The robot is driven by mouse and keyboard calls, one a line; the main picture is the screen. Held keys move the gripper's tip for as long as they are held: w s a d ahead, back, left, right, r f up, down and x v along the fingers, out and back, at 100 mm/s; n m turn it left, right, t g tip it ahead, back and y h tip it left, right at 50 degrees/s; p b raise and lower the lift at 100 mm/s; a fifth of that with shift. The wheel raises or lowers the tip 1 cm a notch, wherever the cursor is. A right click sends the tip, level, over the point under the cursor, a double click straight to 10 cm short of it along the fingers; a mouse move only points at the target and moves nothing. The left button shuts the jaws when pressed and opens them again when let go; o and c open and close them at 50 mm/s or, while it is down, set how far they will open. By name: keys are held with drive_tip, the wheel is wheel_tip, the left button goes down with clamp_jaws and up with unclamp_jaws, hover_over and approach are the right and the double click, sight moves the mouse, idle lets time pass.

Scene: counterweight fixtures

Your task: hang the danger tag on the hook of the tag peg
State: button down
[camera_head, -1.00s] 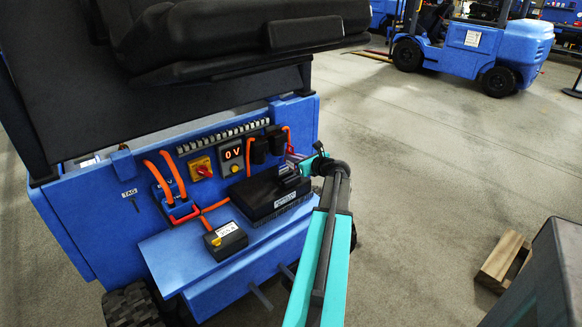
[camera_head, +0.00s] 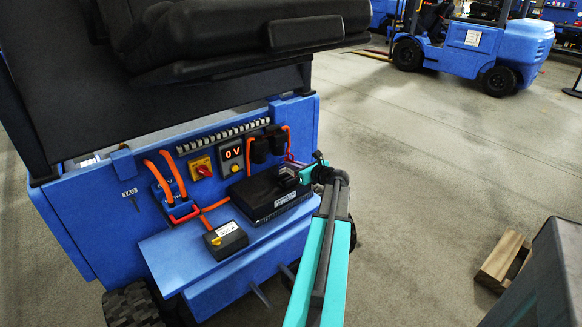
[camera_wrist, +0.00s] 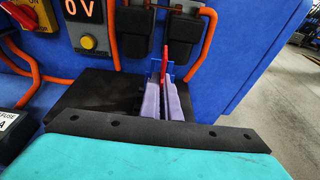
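The danger tag (camera_wrist: 164,62) shows in the wrist view as a thin red upright shape, nearly edge-on. My gripper (camera_wrist: 162,82) has its two pale purple fingers close together around the tag's lower part, and appears shut on it. The tag's face and hole cannot be seen. In the head view my gripper is over the right end of the black box, and its fingertips are mostly hidden. The tag peg (camera_head: 135,203) is a small dark peg under the white TAG label (camera_head: 129,192), on the left of the blue panel, well left of my gripper.
Between gripper and peg are the black box (camera_head: 262,194), the small fuse box (camera_head: 226,240), orange cables (camera_head: 173,173), a red-yellow switch (camera_head: 201,168) and a 0 V display (camera_head: 231,152). Black connectors (camera_wrist: 180,40) stand just beyond the fingers. The seat (camera_head: 220,40) overhangs above.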

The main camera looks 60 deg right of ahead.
drive_tip(key=shift+f+b, duration=0.35)
drive_tip(key=shift+f, duration=0.15)
drive_tip(key=c, duration=2)
unclamp_jaws()
drive_tip(key=shift+r, duration=0.25)
drive_tip(key=shift+r+p, duration=0.45)
drive_tip(key=shift+p, duration=0.15)
drive_tip(key=b+v, duration=0.1)
drive_tip(key=v, duration=1.1)
drive_tip(key=shift+f, duration=0.1)
